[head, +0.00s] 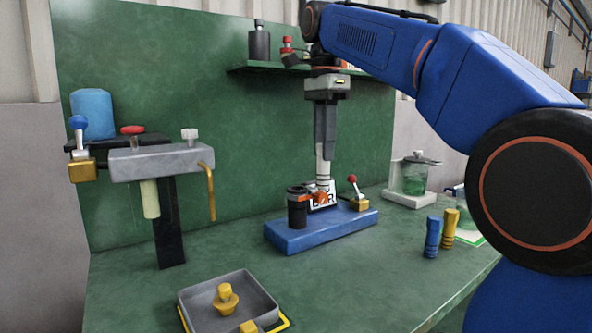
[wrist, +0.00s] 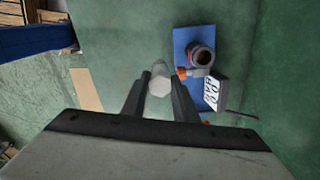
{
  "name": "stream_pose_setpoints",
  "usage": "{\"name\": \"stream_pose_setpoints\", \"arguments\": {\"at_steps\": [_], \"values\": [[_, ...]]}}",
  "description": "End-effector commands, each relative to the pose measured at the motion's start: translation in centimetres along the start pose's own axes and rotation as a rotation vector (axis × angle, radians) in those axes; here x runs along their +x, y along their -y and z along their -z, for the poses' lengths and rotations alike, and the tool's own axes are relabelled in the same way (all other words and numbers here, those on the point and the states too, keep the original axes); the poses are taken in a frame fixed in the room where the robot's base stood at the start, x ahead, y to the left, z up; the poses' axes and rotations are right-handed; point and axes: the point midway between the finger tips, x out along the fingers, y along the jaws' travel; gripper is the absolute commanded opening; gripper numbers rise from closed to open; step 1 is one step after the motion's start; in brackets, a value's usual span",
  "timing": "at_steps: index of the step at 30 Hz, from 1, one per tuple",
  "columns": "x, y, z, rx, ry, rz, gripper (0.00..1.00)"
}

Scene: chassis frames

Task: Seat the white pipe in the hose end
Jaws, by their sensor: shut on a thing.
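My gripper (head: 325,150) is shut on the white pipe (head: 322,172) and holds it upright, pointing down. The pipe's lower end hangs near the blue base (head: 310,236), and I cannot tell its exact height. In the wrist view the pipe (wrist: 160,84) sits between both fingers of my gripper (wrist: 160,92). The hose end looks like the black, open-topped cylinder (head: 297,208) standing on the blue base. In the wrist view its round dark opening (wrist: 201,57) lies to the right of the pipe, apart from it, with an orange part (wrist: 183,73) at its side.
A lettered sign (head: 326,194) and a red-knobbed lever (head: 355,190) stand by the hose end. Blue (head: 432,238) and yellow (head: 450,228) pegs stand right. A grey tray (head: 262,290) is in front, a clamp stand (head: 165,160) left. The bench between is clear.

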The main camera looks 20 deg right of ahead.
Motion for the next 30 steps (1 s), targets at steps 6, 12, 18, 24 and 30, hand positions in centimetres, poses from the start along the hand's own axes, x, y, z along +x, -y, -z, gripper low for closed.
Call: {"name": "stream_pose_setpoints", "arguments": {"at_steps": [6,12,18,24,30], "values": [[0.0,4.2,-1.1,-0.001,0.000,-0.001,0.00],[0.0,6.9,-1.9,0.000,0.000,0.000,0.00],[0.0,8.6,-2.3,0.001,0.000,0.000,0.00],[0.0,9.9,-2.6,0.000,0.000,0.000,0.00],[1.1,10.1,-2.7,0.000,0.000,-0.001,0.00]]}}
